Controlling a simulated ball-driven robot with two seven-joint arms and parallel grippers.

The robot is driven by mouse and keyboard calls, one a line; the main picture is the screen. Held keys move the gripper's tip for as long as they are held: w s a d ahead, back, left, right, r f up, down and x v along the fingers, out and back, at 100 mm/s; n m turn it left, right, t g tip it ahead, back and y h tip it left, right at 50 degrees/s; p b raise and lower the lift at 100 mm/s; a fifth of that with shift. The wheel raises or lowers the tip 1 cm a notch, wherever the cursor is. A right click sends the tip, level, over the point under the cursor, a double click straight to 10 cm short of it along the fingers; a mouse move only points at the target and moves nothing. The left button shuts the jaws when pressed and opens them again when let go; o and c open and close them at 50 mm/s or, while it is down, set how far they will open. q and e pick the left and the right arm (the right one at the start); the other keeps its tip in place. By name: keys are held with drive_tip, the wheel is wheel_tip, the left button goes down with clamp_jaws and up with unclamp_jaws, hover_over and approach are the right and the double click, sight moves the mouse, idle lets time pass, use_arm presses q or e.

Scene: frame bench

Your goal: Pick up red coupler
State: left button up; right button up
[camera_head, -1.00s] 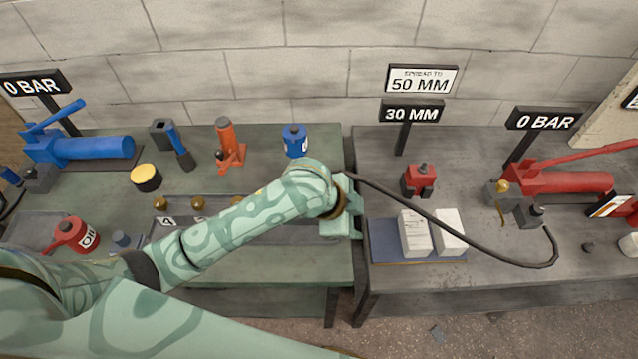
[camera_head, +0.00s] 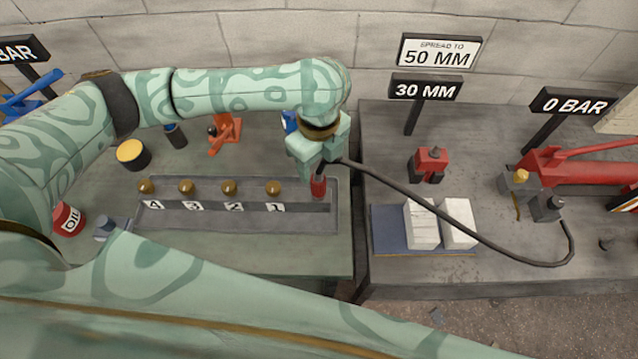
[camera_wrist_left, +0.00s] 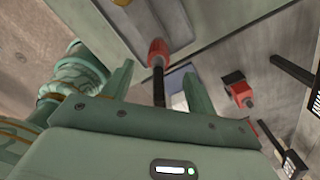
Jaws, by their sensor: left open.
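The red coupler (camera_head: 318,186) is a small red cylinder on the end of a black hose (camera_head: 420,205). It shows at the right end of the grey tray (camera_head: 240,226) on the left bench. My left gripper (camera_head: 318,165) is just above the coupler, pointing down and open. In the left wrist view the coupler (camera_wrist_left: 157,49) appears between and a little beyond the fingers of the left gripper (camera_wrist_left: 158,82), with the hose running between them. I cannot tell whether a finger touches it. My right gripper does not show.
Several brass knobs (camera_head: 229,187) line the tray behind numbered labels. A red spreader tool (camera_head: 430,164) and white blocks (camera_head: 421,224) are on the right bench. The hose spans the gap between benches to the red pump (camera_head: 575,165).

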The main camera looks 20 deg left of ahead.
sight(318, 181)
use_arm(q)
wheel_tip(318, 181, down, 2)
drive_tip(key=shift+f+b, duration=0.2)
drive_tip(key=shift+b, duration=0.1)
wheel_tip(318, 181, down, 5)
drive_tip(key=shift+s+r+b, duration=0.1)
drive_tip(key=shift+s+b, duration=0.05)
drive_tip(key=shift+b, duration=1.1)
drive_tip(key=shift+r, duration=0.1)
drive_tip(key=c, duration=1.2)
